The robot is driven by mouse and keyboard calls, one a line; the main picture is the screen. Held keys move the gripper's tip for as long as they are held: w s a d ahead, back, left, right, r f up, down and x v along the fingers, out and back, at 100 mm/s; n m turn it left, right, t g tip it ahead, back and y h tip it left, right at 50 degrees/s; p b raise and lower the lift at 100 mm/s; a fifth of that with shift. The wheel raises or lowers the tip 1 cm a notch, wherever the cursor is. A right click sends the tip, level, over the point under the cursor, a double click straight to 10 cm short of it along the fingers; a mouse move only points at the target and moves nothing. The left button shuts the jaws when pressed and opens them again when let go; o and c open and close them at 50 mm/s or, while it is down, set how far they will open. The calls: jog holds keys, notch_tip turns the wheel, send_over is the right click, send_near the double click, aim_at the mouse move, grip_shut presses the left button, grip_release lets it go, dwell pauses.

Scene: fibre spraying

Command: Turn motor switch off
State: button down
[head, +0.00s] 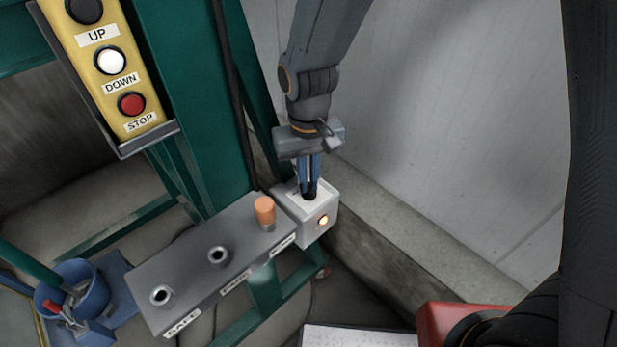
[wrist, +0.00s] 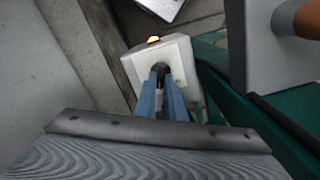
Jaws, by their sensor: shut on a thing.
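The motor switch is a pale grey box (head: 310,229) with a lit amber lamp (head: 323,220) on its front and a small black knob on top. My gripper (head: 309,192) comes down from above, and its blue fingers are shut on the knob, largely hiding it. In the wrist view the box (wrist: 182,55) lies under the fingertips (wrist: 161,72), with the dark knob (wrist: 160,66) between them. The lamp glows in the wrist view too (wrist: 153,39). The knob's exact turn position is hidden by the fingers.
A grey bar (head: 190,270) with sockets and an orange-topped peg (head: 264,211) stands close left of the box. A yellow UP/DOWN/STOP panel (head: 88,70) hangs on the green frame (head: 185,90). A blue bucket (head: 75,285) is lower left. A pale wall (head: 450,150) rises at right.

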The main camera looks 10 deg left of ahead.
jog(key=n+p, duration=0.1)
jog(key=n, duration=0.5)
jog(key=shift+s+a+r, duration=0.1)
jog(key=shift+a, duration=0.05)
jog(key=n+p, duration=0.1)
jog(key=n, duration=0.5)
jog(key=shift+s+a, duration=0.1)
dwell(0.5)
jog(key=c, duration=1.8)
grip_release()
jog(key=shift+c, duration=0.2)
notch_tip(320, 180, up, 8)
jog(key=b, duration=0.1)
jog(key=s+d+m+t, duration=0.1)
jog(key=s+d+m, duration=0.1)
jog(key=d+m, duration=1.4)
jog(key=d, duration=0.9)
jog(key=shift+s+d+f+m, duration=0.15)
jog(key=shift+s+f+m, duration=0.05)
jog(key=shift+s+m, duration=0.2)
